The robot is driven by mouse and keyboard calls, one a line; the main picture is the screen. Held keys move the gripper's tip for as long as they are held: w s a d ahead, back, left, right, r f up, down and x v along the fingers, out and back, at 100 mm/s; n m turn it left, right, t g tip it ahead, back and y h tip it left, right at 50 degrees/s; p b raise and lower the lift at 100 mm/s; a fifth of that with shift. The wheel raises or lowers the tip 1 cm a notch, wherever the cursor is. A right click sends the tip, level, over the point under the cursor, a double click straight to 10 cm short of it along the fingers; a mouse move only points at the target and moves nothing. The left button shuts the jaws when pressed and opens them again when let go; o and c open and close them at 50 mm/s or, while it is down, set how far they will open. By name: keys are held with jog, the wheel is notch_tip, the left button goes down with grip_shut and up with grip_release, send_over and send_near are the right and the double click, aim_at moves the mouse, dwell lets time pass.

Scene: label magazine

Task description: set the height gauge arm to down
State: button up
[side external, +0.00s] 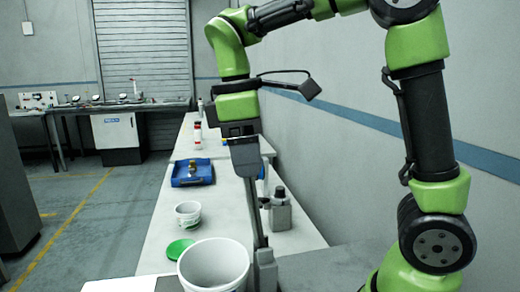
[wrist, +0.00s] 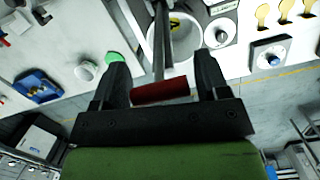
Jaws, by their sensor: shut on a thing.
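The height gauge arm (side external: 257,215) is a long thin grey bar. In the side view it stands nearly upright, leaning slightly left, on a grey base (side external: 265,272) at the front of the bench. The wrist view shows the bar (wrist: 161,50) running to a red grip (wrist: 160,91) at its end. My gripper (side external: 247,176) is at the bar's upper end, shut on the red grip. In the wrist view my gripper (wrist: 160,78) has one finger at each end of the grip. In the side view the red grip is hidden by the fingers.
A white bucket (side external: 214,268) stands close left of the bar. A green lid (side external: 179,249), a small white tub (side external: 188,212) and a blue tray (side external: 180,179) are farther back. A grey bottle (side external: 280,214) stands right of the bar. A knob panel (wrist: 281,48) shows in the wrist view.

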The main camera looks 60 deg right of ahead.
jog(key=w+a, duration=0.1)
jog(key=w+a+f+g+h, duration=0.1)
jog(key=w+a+g+h, duration=0.1)
jog(key=w+a, duration=0.1)
jog(key=shift+f, duration=0.4)
jog(key=w+a+f, duration=0.3)
jog(key=shift+w+a+f, duration=0.1)
jog(key=shift+a, duration=0.05)
jog(key=w+a+f, duration=0.1)
jog(key=a+f, duration=0.1)
jog(key=f, duration=0.3)
jog(key=w+a+f, duration=0.1)
jog(key=w+f, duration=0.1)
jog(key=f, duration=0.3)
jog(key=shift+w+a, duration=0.3)
jog(key=shift+a, duration=0.1)
jog(key=shift+w+f, duration=0.1)
jog(key=shift+f, duration=0.9)
jog(key=o, duration=1.2)
jog(key=shift+o, duration=0.2)
jog(key=shift+w, duration=0.1)
